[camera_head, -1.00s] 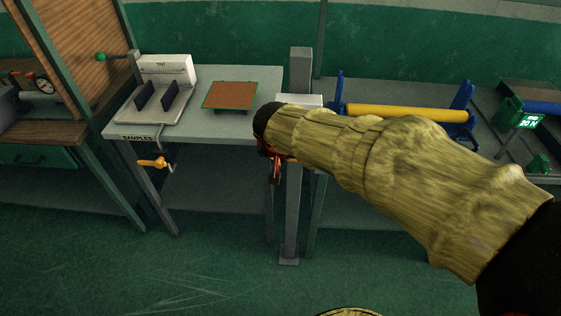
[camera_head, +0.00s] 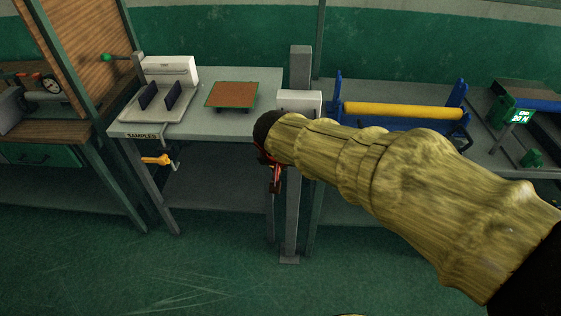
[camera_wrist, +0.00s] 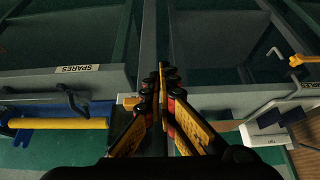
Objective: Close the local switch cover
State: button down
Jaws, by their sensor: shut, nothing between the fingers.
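A pale grey box (camera_head: 299,99) sits on the upright grey post (camera_head: 300,62); it looks like the local switch housing. Whether its cover is open or shut I cannot tell, as my sleeved arm hides its lower part. My gripper (camera_head: 274,180) shows as red and black fingers below the sleeve end, in front of the post and lower than the box. In the wrist view my gripper (camera_wrist: 162,75) has its fingertips together, with nothing between them. A small pale and yellow part (camera_wrist: 131,102) shows just left of the fingers there, partly hidden.
A sample bench (camera_head: 222,129) with a white tester (camera_head: 165,72) and brown plate (camera_head: 231,94) stands left of the post. A blue stand with a yellow roller (camera_head: 400,111) is right. An orange handle (camera_head: 157,160) juts below the bench. The floor in front is clear.

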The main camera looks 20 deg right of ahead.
jog(key=s+a+p, duration=0.1)
jog(key=s+a, duration=0.1)
jog(key=s, duration=0.5)
jog(key=shift+s+a, duration=0.25)
jog(key=shift+s, duration=0.15)
jog(key=shift+f, duration=0.1)
jog(key=s+d+n+g+y, duration=0.1)
jog(key=s+d+n+g, duration=0.1)
jog(key=s+n, duration=0.65)
jog(key=s+d+r+m+t+y, duration=0.1)
jog(key=s+d+r+m, duration=0.4)
jog(key=s+r, duration=0.2)
jog(key=shift+t, duration=0.4)
jog(key=shift+r, duration=0.1)
